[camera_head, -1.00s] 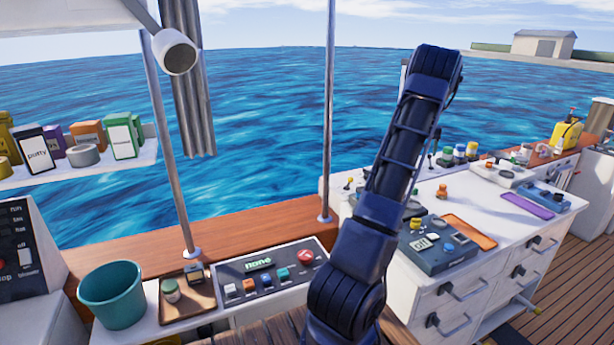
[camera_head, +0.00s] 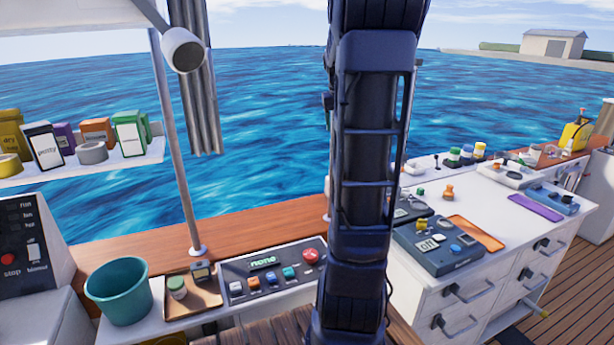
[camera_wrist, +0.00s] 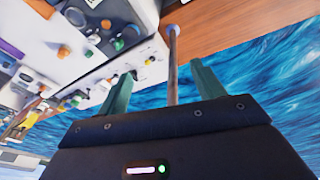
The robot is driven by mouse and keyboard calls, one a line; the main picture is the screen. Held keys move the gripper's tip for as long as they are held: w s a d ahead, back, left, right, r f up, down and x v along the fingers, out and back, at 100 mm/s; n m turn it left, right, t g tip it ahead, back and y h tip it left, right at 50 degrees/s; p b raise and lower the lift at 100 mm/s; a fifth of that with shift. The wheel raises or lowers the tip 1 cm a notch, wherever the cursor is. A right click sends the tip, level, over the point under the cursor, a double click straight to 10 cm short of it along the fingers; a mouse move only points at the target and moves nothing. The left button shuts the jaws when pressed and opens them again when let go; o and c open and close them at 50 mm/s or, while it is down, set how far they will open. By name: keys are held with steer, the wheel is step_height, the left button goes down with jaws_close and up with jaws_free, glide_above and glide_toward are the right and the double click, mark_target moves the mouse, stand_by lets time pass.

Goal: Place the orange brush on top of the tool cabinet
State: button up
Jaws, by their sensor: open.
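The white cabinet with drawers (camera_head: 505,270), which looks like the tool cabinet, stands at the right in the head view. Its top holds control boxes and small parts. I cannot make out an orange brush for certain. My gripper is out of the head view, where my dark blue arm rises through the middle and hides part of the cabinet.
An orange tray (camera_head: 476,233), a purple tray (camera_head: 535,207) and a dark control box (camera_head: 438,246) occupy the cabinet top. A teal bucket (camera_head: 119,292) and a button panel (camera_head: 272,272) are at lower left. A vertical pole (camera_head: 178,150) stands behind them.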

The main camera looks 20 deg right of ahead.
steer(key=s+a+n+t, duration=0.1)
steer(key=s+a+n, duration=0.1)
steer(key=s+a, duration=1)
steer(key=s+a+f+t+y, duration=0.1)
steer(key=s+a+f, duration=0.1)
steer(key=s+a, duration=0.3)
steer(key=s+a+f+n+y, duration=0.1)
steer(key=s+a+f, duration=0.2)
steer(key=s+a, duration=0.2)
steer(key=shift+s+f+t, duration=0.25)
steer(key=shift+s+t, duration=0.15)
steer(key=shift+s, duration=0.1)
